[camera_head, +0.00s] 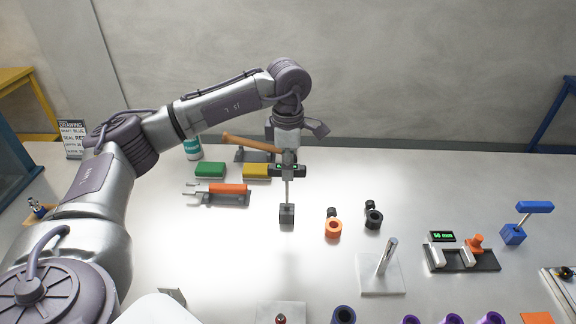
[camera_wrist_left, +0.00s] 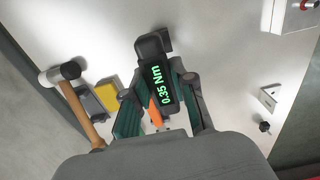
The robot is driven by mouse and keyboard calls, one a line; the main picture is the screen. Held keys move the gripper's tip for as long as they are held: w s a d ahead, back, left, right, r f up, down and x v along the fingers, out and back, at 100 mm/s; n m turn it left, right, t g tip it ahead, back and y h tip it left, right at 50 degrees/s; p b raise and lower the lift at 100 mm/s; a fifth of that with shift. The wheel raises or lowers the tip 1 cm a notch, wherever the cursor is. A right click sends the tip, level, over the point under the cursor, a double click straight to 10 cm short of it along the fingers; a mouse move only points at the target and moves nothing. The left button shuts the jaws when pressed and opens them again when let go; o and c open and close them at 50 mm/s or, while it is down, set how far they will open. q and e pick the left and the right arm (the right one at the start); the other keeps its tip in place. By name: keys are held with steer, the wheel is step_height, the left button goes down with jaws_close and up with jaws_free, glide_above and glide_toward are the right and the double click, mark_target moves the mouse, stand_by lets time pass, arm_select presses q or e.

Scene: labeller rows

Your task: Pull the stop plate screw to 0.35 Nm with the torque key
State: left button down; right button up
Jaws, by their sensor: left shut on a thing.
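My left gripper (camera_head: 289,160) is shut on the torque key, high over the middle back of the table. In the left wrist view the key's display (camera_wrist_left: 166,86) reads 0.35 Nm between the fingers. A light plate with an upright metal pin (camera_head: 381,275) and another with a reddish knob (camera_head: 281,319) stand nearer; I cannot tell which bears the stop plate screw. My right gripper is out of view.
A hammer (camera_head: 250,143), green block (camera_head: 210,171), yellow block (camera_head: 256,171) and orange-handled tool (camera_head: 228,189) lie behind and left. Orange (camera_head: 333,228) and black (camera_head: 374,218) ringed parts, a gauge (camera_head: 448,256) and a blue T-handle (camera_head: 534,207) stand right. Several rings line the front.

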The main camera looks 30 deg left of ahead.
arm_select(q)
steer(key=shift+f+b, duration=1.5)
steer(key=shift+f, duration=0.65)
steer(key=c, duration=0.9)
jaws_free()
steer(key=shift+r, duration=0.1)
step_height(320, 180, up, 12)
steer(key=shift+f, duration=0.1)
